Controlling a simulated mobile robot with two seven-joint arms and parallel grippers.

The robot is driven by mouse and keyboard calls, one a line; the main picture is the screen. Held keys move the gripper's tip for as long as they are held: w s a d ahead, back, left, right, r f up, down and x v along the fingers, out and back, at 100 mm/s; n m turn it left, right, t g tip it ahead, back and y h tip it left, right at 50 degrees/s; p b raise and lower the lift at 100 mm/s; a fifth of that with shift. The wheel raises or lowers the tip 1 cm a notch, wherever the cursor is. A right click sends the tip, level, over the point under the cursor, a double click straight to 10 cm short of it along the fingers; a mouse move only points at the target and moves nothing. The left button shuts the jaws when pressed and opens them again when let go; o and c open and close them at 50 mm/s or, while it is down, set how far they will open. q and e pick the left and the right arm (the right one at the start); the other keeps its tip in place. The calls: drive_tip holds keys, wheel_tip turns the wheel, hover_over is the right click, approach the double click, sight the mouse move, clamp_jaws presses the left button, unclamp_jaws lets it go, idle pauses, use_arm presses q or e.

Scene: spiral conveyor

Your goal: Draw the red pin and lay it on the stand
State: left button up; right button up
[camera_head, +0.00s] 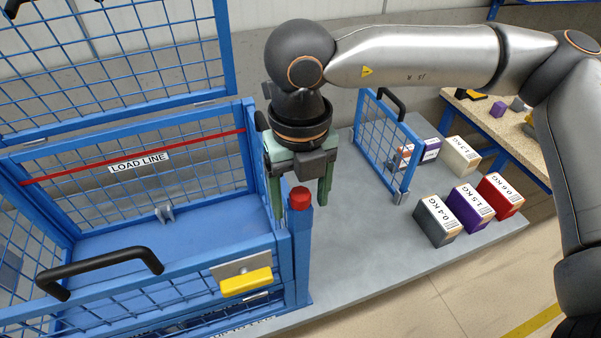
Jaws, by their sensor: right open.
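The red pin (299,198) shows as a red cap on top of a blue post at the near right corner of the blue mesh cage (262,160). Whatever lies below its cap is hidden in the post. My right gripper (298,205) points down at the post, with its green fingers apart, one on the left and one on the right of the red cap. I cannot tell whether a finger touches the cap. My left gripper is not in view. I cannot make out which thing is the stand.
The cage has a red load line, a black handle (100,272) and a yellow latch (246,282). A grey platform (345,265) holds a small blue mesh gate (383,145) and several weight-labelled boxes, among them a purple one (468,208). A workbench (500,130) stands behind right.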

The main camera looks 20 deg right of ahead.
drive_tip(key=shift+f, duration=0.4)
drive_tip(key=shift+c, duration=0.2)
clamp_jaws()
drive_tip(key=shift+o, duration=0.2)
unclamp_jaws()
drive_tip(key=shift+r, duration=0.1)
